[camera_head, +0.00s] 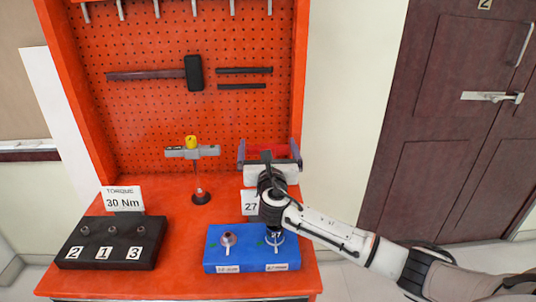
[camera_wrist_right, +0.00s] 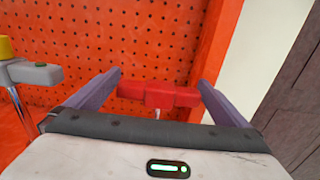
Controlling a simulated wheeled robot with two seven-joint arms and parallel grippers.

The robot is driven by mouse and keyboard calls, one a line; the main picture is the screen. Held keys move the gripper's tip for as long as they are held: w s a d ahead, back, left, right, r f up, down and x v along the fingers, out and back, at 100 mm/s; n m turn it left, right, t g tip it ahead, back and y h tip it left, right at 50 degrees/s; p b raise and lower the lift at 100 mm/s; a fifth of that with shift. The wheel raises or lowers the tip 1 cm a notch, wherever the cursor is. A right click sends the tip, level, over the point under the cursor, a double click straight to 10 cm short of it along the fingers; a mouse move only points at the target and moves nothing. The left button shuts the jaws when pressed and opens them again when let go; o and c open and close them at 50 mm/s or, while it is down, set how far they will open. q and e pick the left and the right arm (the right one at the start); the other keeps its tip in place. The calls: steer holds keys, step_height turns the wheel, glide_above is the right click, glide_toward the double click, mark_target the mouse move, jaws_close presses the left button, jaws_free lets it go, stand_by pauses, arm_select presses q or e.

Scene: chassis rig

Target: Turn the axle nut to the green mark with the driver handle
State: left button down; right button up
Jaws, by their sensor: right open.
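My right gripper (camera_head: 268,152) is open, its purple fingers pointing at the pegboard. A red handle (camera_wrist_right: 158,96) with a crossbar lies between its fingertips in the wrist view; whether they touch it is unclear. In the head view the red handle (camera_head: 281,151) is partly hidden behind the gripper. A grey T-shaped driver handle (camera_head: 207,151) with a yellow top stands upright left of the gripper. A blue block (camera_head: 250,255) carries a left nut (camera_head: 228,239) and a right one marked 27 (camera_head: 275,236), with small green marks near them. My wrist partly covers the right side.
A black block (camera_head: 110,255) labelled 2, 1, 3 stands at the left, before a "TORQUE 30 Nm" card (camera_head: 123,198). A "27" card (camera_head: 250,203) is partly hidden by my arm. A hammer (camera_head: 193,73) hangs on the pegboard (camera_head: 220,110). The bench between the blocks is clear.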

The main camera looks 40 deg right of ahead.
steer(key=c, duration=0.9)
steer(key=shift+r, duration=0.1)
steer(key=shift+r, duration=0.5)
step_height(320, 180, up, 2)
steer(key=shift+r, duration=0.15)
steer(key=s+d, duration=0.4)
steer(key=s, duration=0.4)
steer(key=s+d, duration=0.4)
steer(key=s, duration=0.3)
steer(key=shift+s+d, duration=0.35)
steer(key=shift+d, duration=0.05)
steer(key=shift+r, duration=0.15)
steer(key=shift+w+a+r+p, duration=0.1)
steer(key=shift+w+r+p, duration=0.1)
steer(key=shift+r+p, duration=1)
steer(key=shift+w+a+r+p, duration=0.1)
steer(key=shift+w+r+p, duration=0.05)
steer(key=shift+r+p, duration=1.05)
